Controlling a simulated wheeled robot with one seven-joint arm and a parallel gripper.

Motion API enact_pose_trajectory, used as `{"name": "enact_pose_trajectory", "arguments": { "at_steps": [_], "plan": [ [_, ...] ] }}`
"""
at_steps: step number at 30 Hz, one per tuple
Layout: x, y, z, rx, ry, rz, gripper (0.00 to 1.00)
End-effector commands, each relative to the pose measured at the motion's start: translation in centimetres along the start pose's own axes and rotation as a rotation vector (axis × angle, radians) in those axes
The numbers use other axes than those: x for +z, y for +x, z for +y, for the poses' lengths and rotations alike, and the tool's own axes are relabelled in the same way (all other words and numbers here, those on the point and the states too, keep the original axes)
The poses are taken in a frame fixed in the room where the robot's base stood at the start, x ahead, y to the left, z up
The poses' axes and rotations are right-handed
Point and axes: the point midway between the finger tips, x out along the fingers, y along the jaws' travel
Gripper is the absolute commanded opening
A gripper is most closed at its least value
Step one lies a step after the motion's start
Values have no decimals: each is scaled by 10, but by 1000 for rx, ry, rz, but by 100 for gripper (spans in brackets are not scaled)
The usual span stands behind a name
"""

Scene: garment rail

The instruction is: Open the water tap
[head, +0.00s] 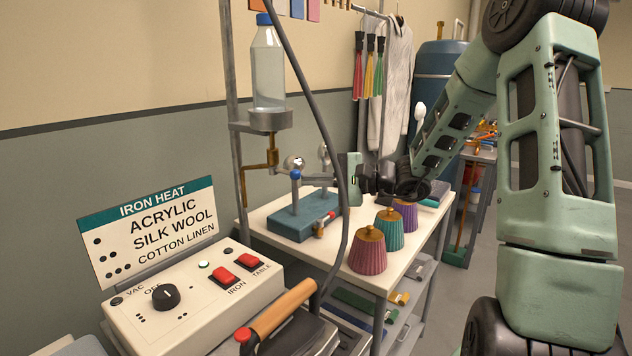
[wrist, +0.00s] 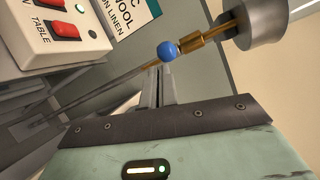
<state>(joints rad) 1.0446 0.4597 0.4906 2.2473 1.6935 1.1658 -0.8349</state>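The brass water tap (head: 273,153) hangs under the grey cup that holds an upturned clear bottle (head: 267,65) with a blue base. In the wrist view the tap's brass pipe (wrist: 204,39) shows, with a blue ball (wrist: 167,51) at its end. A blue ball (head: 295,174) also shows in the head view, close to my fingertips. My gripper (head: 308,181) points left towards the tap. In the wrist view my gripper's fingers (wrist: 160,72) look together, with nothing seen between them, just short of the blue ball. Whether they touch it I cannot tell.
A blue block (head: 306,222) stands on the white table below my gripper. Several ribbed cones with brass tops, one of them pink (head: 368,255), stand to its right. The iron heat control box (head: 190,300) and a dark hose (head: 345,215) are in the foreground.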

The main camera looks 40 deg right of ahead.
Motion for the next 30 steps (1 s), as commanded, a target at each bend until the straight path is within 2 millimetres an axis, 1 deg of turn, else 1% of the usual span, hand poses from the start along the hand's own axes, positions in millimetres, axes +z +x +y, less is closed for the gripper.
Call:
{"name": "enact_pose_trajectory", "arguments": {
  "at_steps": [3, 5, 6, 15, 18, 24, 30],
  "plan": [
    [-21, -2, 4, -2, 2, 15, 0],
    [-29, -5, 4, -2, 2, 22, 0],
    [-19, -11, 5, -1, 1, 22, 0],
    [23, -47, 15, -2, 2, 31, 0],
    [35, -56, 18, -2, 2, 30, 0],
    [47, -66, 20, -4, 4, 31, 0],
    [48, -67, 20, -4, 4, 31, 0]
  ]
}}
